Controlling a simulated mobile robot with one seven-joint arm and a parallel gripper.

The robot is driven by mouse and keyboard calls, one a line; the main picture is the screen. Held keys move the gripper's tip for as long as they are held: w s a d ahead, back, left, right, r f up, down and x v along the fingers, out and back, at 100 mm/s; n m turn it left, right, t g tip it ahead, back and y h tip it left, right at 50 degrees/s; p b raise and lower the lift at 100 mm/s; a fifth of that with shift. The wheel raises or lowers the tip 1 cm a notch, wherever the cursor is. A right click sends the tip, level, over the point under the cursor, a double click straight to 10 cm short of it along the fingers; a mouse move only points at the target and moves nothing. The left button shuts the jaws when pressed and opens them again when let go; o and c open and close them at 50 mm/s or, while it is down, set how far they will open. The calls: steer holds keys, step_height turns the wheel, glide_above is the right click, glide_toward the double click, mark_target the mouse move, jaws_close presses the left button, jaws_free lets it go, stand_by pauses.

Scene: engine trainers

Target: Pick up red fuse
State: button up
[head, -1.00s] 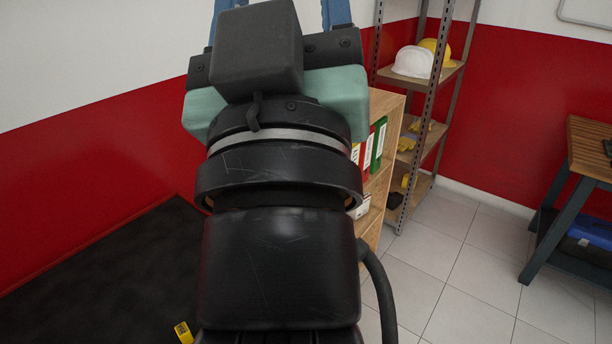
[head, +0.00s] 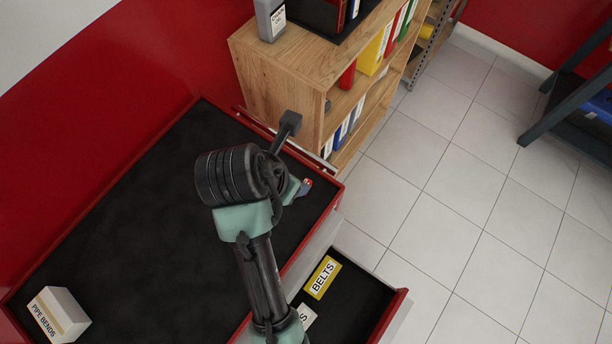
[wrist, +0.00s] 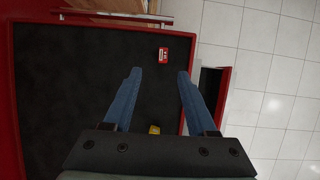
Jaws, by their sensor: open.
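The red fuse (wrist: 163,54), a small red block with a pale label, lies on the black mat in the wrist view. It sits just beyond my fingertips, between their lines. A small red patch beside the arm in the head view (head: 308,182) seems to be the same fuse. My gripper (wrist: 158,72) is open, with its two blue fingers apart and nothing between the tips. It points down over the mat, with a gap to the fuse that I cannot measure. In the head view the arm hides most of the gripper.
The black mat (head: 130,210) has a raised red rim. A yellow piece (wrist: 154,129) lies near the palm in the wrist view. A "PIPE BENDS" box (head: 60,314) stands at the lower left. An open drawer (head: 350,292) juts out below; a wooden shelf (head: 262,85) stands behind.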

steer(key=shift+g, duration=0.3)
steer(key=x, duration=0.7)
steer(key=shift+s+f+p, duration=0.15)
steer(key=shift+f+p, duration=0.1)
steer(key=shift+p, duration=0.05)
steer(key=shift+p+x, duration=0.65)
steer(key=shift+x, duration=2.2)
steer(key=shift+d, duration=0.1)
jaws_close()
